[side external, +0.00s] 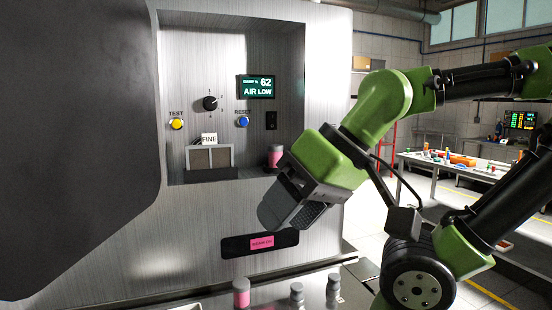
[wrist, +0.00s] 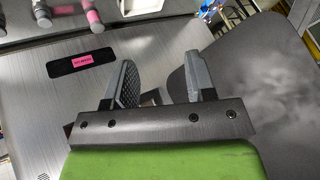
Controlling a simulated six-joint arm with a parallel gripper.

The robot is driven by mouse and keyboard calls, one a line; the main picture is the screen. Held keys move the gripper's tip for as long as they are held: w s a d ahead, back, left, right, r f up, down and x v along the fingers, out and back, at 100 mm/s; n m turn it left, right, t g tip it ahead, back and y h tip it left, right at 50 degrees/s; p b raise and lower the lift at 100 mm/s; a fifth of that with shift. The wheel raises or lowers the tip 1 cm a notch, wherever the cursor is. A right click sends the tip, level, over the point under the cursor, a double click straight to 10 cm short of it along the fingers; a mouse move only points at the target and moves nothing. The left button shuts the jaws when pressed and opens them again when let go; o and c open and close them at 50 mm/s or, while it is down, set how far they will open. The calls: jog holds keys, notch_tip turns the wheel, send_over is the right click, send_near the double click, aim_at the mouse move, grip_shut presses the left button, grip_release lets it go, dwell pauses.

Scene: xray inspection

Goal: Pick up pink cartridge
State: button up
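My gripper is in front of the panel, tilted down to the left, above and right of the lower pink cartridge. In the wrist view its fingers (wrist: 160,60) are apart with nothing between them.
Two grey cartridges (side external: 296,294) (side external: 333,290) stand right of the lower pink one. A black slot with a pink label (side external: 262,243) is on the panel. The recess holds a yellow button (side external: 177,124), a blue button (side external: 243,122), a knob (side external: 210,103) and a "FINE" box (side external: 209,158).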

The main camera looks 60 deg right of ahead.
jog(key=o, duration=0.3)
notch_tip(320, 180, up, 8)
jog(key=m+g+h, duration=0.3)
jog(key=m+h, duration=0.2)
jog(key=h, duration=0.1)
send_over(276, 145)
jog(key=s+a, duration=0.3)
jog(key=x, duration=0.9)
jog(key=shift+w+d+f, duration=0.15)
jog(key=shift+w+d, duration=0.15)
jog(key=shift+d, duration=0.05)
